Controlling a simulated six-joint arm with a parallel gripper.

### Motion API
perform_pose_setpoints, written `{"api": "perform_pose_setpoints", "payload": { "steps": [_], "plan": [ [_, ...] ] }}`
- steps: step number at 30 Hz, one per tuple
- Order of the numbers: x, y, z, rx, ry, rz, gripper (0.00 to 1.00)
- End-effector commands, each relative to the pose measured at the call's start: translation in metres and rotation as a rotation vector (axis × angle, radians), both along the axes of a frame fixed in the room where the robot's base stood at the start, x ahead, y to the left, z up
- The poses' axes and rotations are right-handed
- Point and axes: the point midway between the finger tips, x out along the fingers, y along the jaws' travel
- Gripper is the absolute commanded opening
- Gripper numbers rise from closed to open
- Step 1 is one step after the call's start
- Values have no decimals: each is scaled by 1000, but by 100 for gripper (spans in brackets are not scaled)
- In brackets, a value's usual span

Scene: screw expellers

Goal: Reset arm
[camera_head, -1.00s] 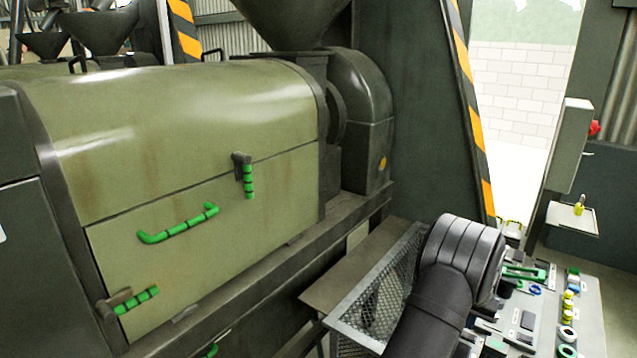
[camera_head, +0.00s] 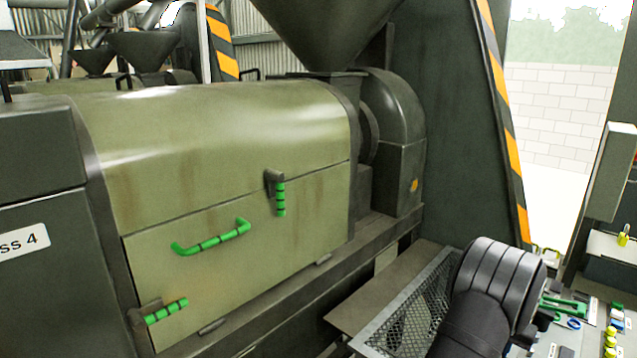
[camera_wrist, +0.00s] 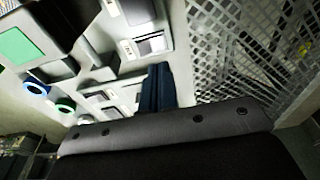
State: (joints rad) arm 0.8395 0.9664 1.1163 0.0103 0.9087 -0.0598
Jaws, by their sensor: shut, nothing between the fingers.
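My gripper (camera_wrist: 158,75) shows in the wrist view as narrow dark blue fingers, shut together with nothing between them. It points over a light tool panel (camera_wrist: 182,75). In the head view my dark arm bends at the lower right, and the fingers are hidden behind it. The arm is just right of a mesh guard (camera_head: 412,318), which also shows at the upper right of the wrist view (camera_wrist: 240,50). I cannot tell in the head view whether they touch.
A green press cover (camera_head: 225,150) with green-marked handles (camera_head: 212,237) fills the left and middle. A hopper (camera_head: 325,30) rises behind it. The tool board (camera_head: 590,335) at the lower right holds several small items. A control box (camera_head: 612,172) stands at the right edge.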

Motion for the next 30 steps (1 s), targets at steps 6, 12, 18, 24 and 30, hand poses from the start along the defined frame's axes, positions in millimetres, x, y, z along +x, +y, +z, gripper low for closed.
{"api": "perform_pose_setpoints", "payload": {
  "steps": [6,12,18,24,30],
  "plan": [
    [-1,1,1,4,4,0,0],
    [-1,1,-39,4,4,0,0],
    [0,0,-13,-3,-3,0,0],
    [0,0,27,-3,-3,0,0],
    [3,13,64,-32,26,10,0]
  ]
}}
